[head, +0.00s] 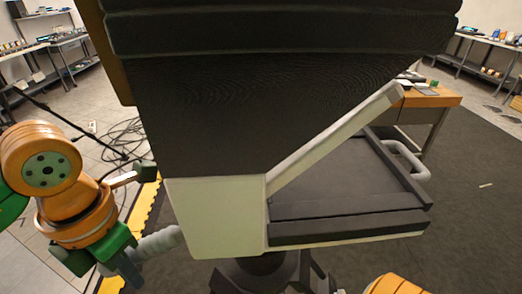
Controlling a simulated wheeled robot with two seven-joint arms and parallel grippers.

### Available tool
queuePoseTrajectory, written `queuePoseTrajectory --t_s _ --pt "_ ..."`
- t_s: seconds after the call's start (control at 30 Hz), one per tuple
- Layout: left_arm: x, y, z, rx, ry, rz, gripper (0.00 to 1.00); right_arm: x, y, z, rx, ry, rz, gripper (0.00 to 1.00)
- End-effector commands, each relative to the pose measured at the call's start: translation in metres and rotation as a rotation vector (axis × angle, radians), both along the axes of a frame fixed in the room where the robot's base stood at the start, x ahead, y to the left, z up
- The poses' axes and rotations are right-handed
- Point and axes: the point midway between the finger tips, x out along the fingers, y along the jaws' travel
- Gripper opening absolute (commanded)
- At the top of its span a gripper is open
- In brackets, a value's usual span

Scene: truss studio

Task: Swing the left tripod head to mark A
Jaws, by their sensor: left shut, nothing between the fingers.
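A large teleprompter-like rig fills the middle of the head view, with a black hood (230,110), a pale grey body (215,215) and a dark flat tray (345,185). Its dark tripod head (262,272) shows below, cut off by the lower edge. A grey ridged handle (158,243) sticks out to the left from under the body. My left gripper (128,268) is shut and empty at the lower left, close to the handle's outer end; I cannot tell whether they touch. My right gripper is out of view. I cannot make out mark A.
A wooden-topped desk (435,98) stands behind the rig on the right. Loose black cables (120,137) lie on the tiled floor at left, near a yellow edge strip (143,212). The dark mat (470,215) at right is mostly clear.

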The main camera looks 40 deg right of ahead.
Motion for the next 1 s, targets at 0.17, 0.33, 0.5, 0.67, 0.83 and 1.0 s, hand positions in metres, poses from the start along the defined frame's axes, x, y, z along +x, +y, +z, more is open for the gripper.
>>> queuePoseTrajectory --t_s 0.17,0.33,0.5,0.67,0.83,1.0 --pt "0.006 -0.001 0.001 0.001 0.000 0.000 0.00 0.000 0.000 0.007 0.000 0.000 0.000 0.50" --pt "0.009 -0.002 0.000 0.003 -0.001 -0.002 0.00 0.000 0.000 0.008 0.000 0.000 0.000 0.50" --pt "0.009 -0.002 -0.001 0.003 -0.001 -0.002 0.00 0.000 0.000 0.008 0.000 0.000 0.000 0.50" --pt "0.010 -0.002 0.001 0.002 0.000 -0.001 0.00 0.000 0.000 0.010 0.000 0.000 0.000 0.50" --pt "0.016 -0.005 0.002 0.000 0.002 0.000 0.00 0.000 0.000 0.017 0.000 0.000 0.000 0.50" --pt "0.022 -0.006 0.002 0.000 0.001 0.000 0.00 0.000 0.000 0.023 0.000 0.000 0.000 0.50"
